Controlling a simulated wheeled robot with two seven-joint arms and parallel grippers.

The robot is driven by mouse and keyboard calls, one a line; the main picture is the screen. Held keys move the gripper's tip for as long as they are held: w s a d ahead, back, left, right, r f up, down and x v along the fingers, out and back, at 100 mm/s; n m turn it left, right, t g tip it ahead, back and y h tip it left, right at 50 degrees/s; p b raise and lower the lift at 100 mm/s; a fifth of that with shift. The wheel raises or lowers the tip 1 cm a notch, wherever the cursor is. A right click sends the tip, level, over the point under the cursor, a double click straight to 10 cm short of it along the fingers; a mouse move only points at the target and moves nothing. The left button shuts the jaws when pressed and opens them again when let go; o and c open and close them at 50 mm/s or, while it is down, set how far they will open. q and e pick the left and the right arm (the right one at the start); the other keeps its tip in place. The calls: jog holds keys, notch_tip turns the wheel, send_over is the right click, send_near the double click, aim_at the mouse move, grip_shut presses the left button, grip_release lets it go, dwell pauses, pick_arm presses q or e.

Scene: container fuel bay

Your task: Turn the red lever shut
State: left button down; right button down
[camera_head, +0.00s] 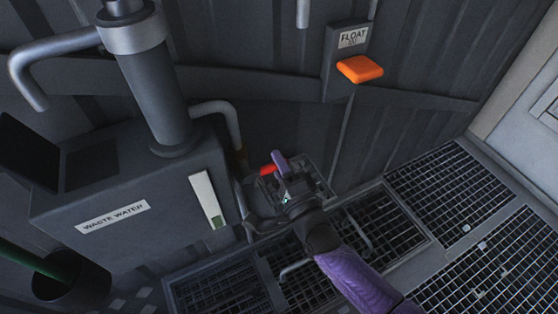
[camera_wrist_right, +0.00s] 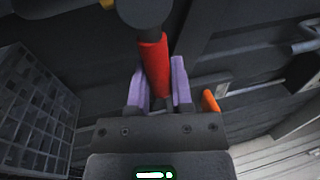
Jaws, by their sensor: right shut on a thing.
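The red lever (camera_head: 268,170) shows as a short red piece just left of my right gripper (camera_head: 282,166) in the head view. In the right wrist view the red lever (camera_wrist_right: 155,66) is a red sleeve running down between the two purple fingers of my right gripper (camera_wrist_right: 159,85). The fingers are shut on it, one on each side. A dark round part sits at the lever's upper end in the wrist view. The gripper body hides much of the lever's mount in the head view. My left gripper is not in view.
A grey tank marked WASTE WATER (camera_head: 150,185) with a thick upright pipe (camera_head: 155,95) stands on the left. Floor grating (camera_head: 450,185) lies at right. A dark bin (camera_head: 75,285) stands at lower left.

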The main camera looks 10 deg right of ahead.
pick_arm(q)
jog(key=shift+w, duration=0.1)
pick_arm(e)
jog(key=shift+a, duration=0.1)
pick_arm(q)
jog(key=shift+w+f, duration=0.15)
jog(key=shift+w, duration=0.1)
pick_arm(e)
jog(key=c, duration=0.8)
grip_release()
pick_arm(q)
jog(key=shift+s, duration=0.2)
pick_arm(e)
jog(key=shift+s, duration=0.15)
